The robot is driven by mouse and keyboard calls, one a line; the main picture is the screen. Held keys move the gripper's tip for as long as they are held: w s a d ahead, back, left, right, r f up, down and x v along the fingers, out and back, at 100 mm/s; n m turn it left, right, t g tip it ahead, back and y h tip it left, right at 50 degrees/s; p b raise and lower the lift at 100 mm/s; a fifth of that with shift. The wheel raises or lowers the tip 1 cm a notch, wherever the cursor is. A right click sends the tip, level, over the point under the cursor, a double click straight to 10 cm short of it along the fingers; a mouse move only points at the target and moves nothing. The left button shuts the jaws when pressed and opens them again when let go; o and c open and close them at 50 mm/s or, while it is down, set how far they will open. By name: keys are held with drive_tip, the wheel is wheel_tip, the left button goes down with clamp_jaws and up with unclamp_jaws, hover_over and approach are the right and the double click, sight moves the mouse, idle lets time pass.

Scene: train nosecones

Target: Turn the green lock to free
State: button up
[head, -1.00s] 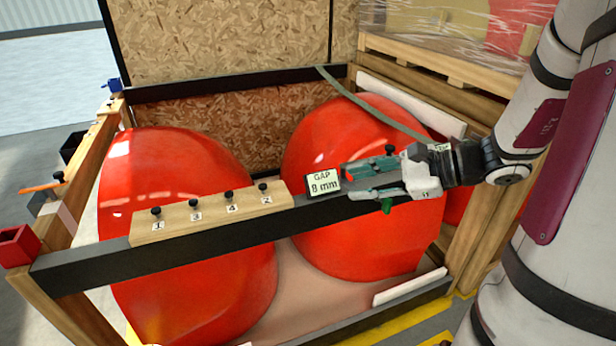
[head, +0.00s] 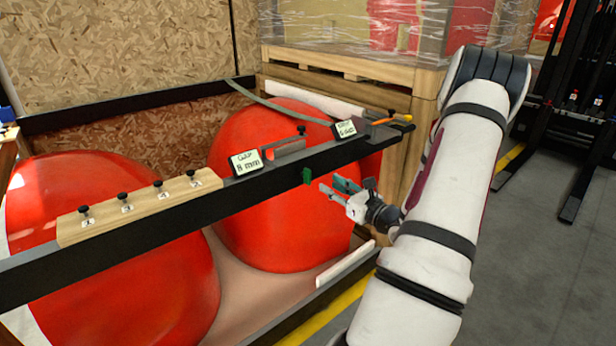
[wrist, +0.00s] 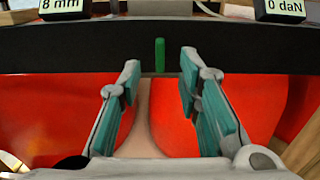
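The green lock (head: 307,175) is a small green tab on the front face of the black beam (head: 228,198). In the wrist view the green lock (wrist: 160,55) looks like an upright narrow bar, close to the centre of the picture. My gripper (head: 331,186) is in front of the beam, a little right of the lock in the head view. In the wrist view my gripper (wrist: 159,70) has its two teal-padded fingers apart, one on each side of the lock. The fingers are open and seem not to touch it.
On the beam stand a "GAP 8 mm" sign (head: 245,163), a "0 daN" sign (head: 345,129), a metal piece with a black knob (head: 285,149) and a numbered wooden block (head: 140,207). Large red nosecones (head: 270,235) lie behind the beam. Open floor (head: 535,270) is at right.

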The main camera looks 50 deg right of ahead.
sight(310, 173)
drive_tip(key=x, duration=1)
drive_tip(key=shift+b, duration=0.4)
drive_tip(key=shift+a, duration=0.1)
clamp_jaws()
